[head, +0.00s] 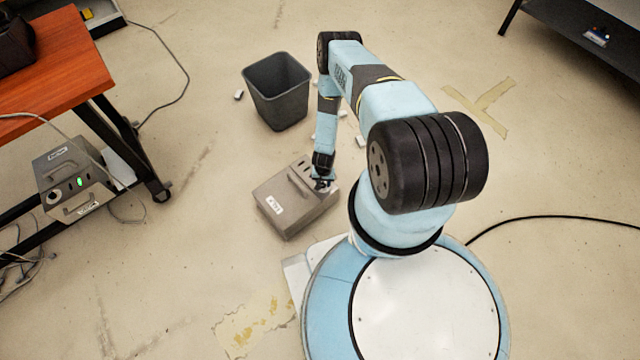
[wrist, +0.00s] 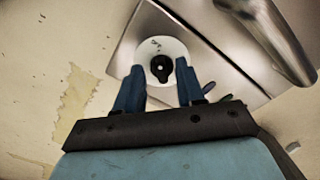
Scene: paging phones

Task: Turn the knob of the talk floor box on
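A grey metal box (head: 286,207) with a handle and a white label sits on the floor beside my base; the label is too small to read for sure. My gripper (head: 322,182) points down at the box's right end. In the wrist view, a black knob (wrist: 162,69) sits on a round white dial (wrist: 173,45) at the edge of the box (wrist: 200,50). My gripper (wrist: 160,66) is open there, with one blue finger on each side of the knob. I cannot tell whether the fingers touch it. The dial markings are too small to read.
A dark bin (head: 278,95) stands behind the box, with small white scraps nearby. At the left, a similar grey box (head: 70,172) with a green light rests under an orange-topped table (head: 60,55). A black cable (head: 560,218) lies on the floor at the right.

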